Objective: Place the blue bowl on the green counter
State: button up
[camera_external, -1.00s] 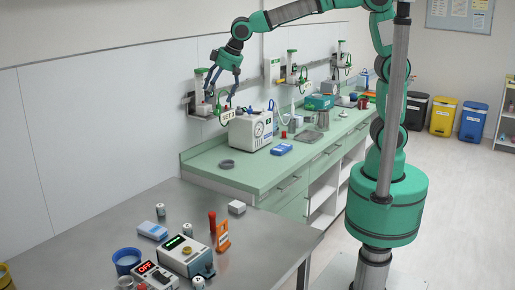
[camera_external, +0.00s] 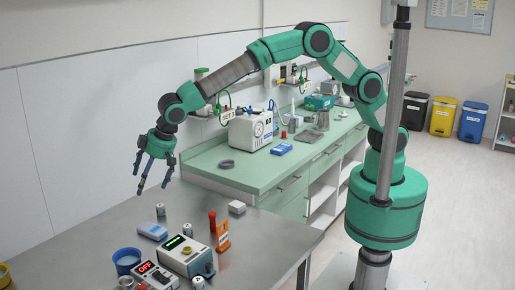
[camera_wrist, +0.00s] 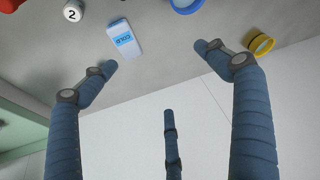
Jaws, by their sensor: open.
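The blue bowl (camera_external: 126,260) stands on the grey metal table at the lower left of the external view. Its rim shows at the top edge of the wrist view (camera_wrist: 187,6), partly cut off. The green counter (camera_external: 255,172) runs along the wall behind the metal table. My gripper (camera_external: 152,188) hangs in the air above the back of the metal table, up and to the right of the bowl. Its blue fingers are spread and empty, also in the wrist view (camera_wrist: 165,85).
The metal table (camera_external: 265,235) holds a blue-and-white cold pack (camera_external: 152,231), a box device (camera_external: 186,256), an OFF-marked device (camera_external: 155,275), an orange stand (camera_external: 222,237) and several numbered cylinders. A yellow ring-like container (camera_wrist: 261,44) is nearby. The counter's near end has a dark ring (camera_external: 227,164) and free room.

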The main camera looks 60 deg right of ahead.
jog(key=s+a+f, duration=0.6)
jog(key=a+f, duration=0.4)
jog(key=a, duration=0.1)
jog(key=shift+s+n, duration=0.4)
jog(key=shift+a, duration=0.1)
jog(key=b, duration=0.1)
send_near(128, 255)
jog(key=shift+s+a+f, duration=0.3)
jog(key=shift+s+a, duration=0.3)
jog(key=shift+a, duration=0.25)
jog(key=shift+s+a+f, duration=0.3)
jog(key=shift+s+a, duration=0.25)
jog(key=shift+a, duration=0.25)
jog(key=shift+b+x, duration=0.8)
jog(key=shift+x, duration=1.8)
